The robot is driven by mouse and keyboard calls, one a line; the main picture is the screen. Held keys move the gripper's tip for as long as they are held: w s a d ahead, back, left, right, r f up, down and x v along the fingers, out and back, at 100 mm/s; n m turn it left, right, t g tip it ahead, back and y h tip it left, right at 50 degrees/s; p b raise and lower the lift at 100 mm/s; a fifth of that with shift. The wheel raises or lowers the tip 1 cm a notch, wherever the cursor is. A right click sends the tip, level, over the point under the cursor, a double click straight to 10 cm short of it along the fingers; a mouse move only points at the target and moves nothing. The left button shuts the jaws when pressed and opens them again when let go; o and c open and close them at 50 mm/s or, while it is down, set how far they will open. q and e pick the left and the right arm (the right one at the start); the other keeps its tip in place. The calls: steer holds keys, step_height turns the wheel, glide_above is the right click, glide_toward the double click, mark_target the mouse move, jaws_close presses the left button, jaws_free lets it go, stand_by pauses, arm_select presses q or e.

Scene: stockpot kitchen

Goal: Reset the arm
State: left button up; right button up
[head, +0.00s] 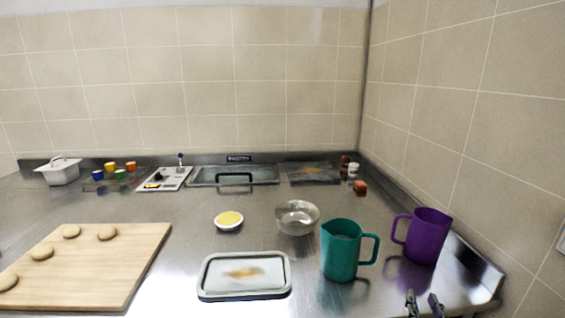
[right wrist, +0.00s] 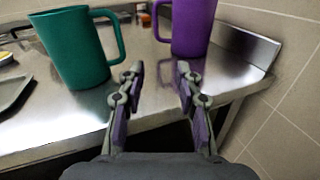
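My right gripper (head: 425,304) is at the bottom right of the head view, by the front edge of the steel counter. In the right wrist view my right gripper (right wrist: 158,78) has its two fingers apart with nothing between them. A teal jug (head: 340,254) stands upright ahead and left of it; it also shows in the right wrist view (right wrist: 75,50). A purple jug (head: 425,240) stands upright beyond the gripper, near the right wall, and also shows in the right wrist view (right wrist: 192,25). My left gripper is not in view.
A tray (head: 245,294) lies left of the teal jug, with a metal bowl (head: 297,218) and a small white dish (head: 228,222) behind. A wooden board (head: 130,270) with several round pieces fills the left. Small cups and trays line the back. A tiled wall bounds the right.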

steer(key=s+d+f+m+g+h, duration=0.1)
steer(key=s+f+m+g, duration=0.15)
steer(key=f+m, duration=0.4)
steer(key=s+d+f+m+g, duration=0.15)
steer(key=f+m+g, duration=0.25)
steer(key=m, duration=0.6)
steer(key=s+a+f+m+g+y, duration=0.6)
steer(key=s+a+f+m, duration=0.4)
steer(key=m, duration=0.5)
steer(key=s+d+f+g+h+p, duration=0.1)
steer(key=s+d+f, duration=0.1)
steer(key=f, duration=1)
steer(key=s+d+f+g+p, duration=0.2)
steer(key=f, duration=1)
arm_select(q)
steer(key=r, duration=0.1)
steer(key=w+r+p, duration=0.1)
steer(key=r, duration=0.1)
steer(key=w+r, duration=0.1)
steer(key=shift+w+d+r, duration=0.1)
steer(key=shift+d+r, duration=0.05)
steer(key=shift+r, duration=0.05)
arm_select(e)
steer(key=s+f, duration=1.3)
steer(key=s, duration=0.5)
steer(key=shift+d, duration=0.4)
steer(key=shift+f+g, duration=0.1)
steer(key=shift+g, duration=0.15)
